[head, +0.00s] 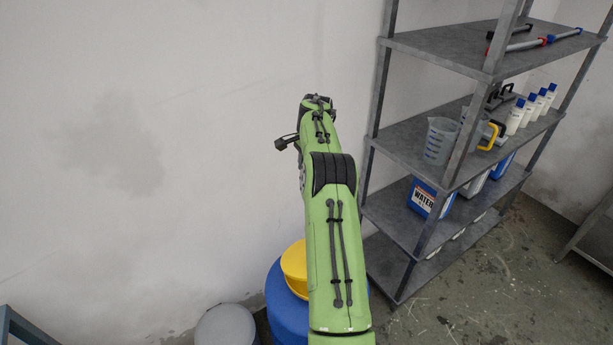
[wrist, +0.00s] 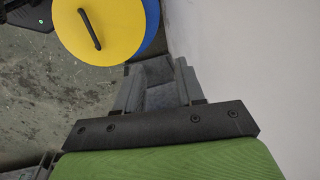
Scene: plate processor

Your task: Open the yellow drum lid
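The yellow lid (wrist: 97,28) is a round disc with a dark bar handle (wrist: 90,29) across it, at the top of the wrist view. The blue drum (wrist: 150,25) shows as a rim beside and beneath it. In the head view the yellow lid (head: 293,262) sits on top of the blue drum (head: 287,310), at the bottom centre. My green arm hides the right part of both there. My gripper (wrist: 154,75) shows as grey parts beyond a dark bar in the wrist view, apart from the lid and handle. Its finger opening is not clear.
A grey metal shelf (head: 430,55) with bottles, a jug and containers stands right of my arm. A grey round container (head: 226,326) stands left of the drum. A bare wall (head: 150,150) is behind. Open floor (head: 470,290) lies to the right.

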